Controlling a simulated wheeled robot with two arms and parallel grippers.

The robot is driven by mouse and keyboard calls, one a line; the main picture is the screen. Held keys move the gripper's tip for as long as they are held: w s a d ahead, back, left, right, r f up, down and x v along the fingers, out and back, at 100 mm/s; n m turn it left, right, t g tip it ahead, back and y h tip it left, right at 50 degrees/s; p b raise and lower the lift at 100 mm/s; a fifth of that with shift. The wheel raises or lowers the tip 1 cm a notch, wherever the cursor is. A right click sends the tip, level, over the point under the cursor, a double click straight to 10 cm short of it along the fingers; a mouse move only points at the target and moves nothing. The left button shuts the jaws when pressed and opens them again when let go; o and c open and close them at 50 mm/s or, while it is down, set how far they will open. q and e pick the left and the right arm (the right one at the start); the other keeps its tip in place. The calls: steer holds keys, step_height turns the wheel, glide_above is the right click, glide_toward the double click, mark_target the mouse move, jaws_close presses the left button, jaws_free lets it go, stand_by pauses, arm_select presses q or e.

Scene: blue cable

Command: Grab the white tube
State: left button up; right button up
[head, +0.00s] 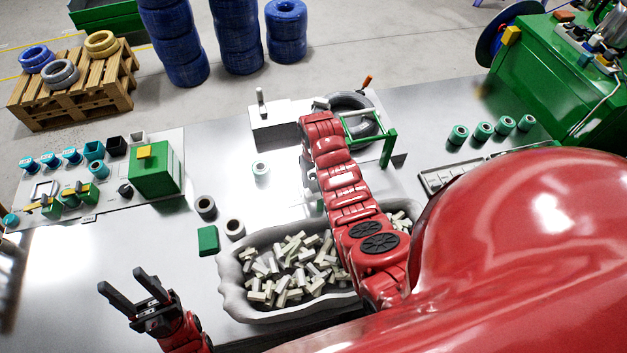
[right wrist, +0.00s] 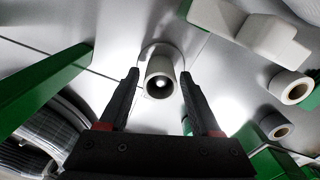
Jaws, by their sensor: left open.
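In the right wrist view a pale tube (right wrist: 160,78) shows its round open end between the fingertips of my right gripper (right wrist: 160,74). The fingers are apart, with a gap on both sides of the tube. In the head view my red right arm hides most of that gripper, and I cannot tell which tube there is the same one. My left gripper (head: 121,279) is open and empty at the lower left, away from the tubes.
A grey bin (head: 232,285) of white fittings lies in front. Two dark-ended tubes (head: 205,207) (head: 235,228) and a green block (head: 208,240) stand left of it. A green frame (head: 388,148) with a dark coil (head: 352,103) stands close to my right arm.

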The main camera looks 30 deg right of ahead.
jaws_close()
steer(key=shift+r+b, duration=0.35)
steer(key=shift+r, duration=0.25)
step_height(320, 180, up, 3)
steer(key=shift+b, duration=0.65)
step_height(320, 180, up, 5)
steer(key=p, duration=0.2)
steer(key=shift+f+p, duration=0.2)
steer(key=shift+p, duration=0.1)
steer(key=shift+r+p, duration=0.5)
steer(key=shift+r, duration=0.15)
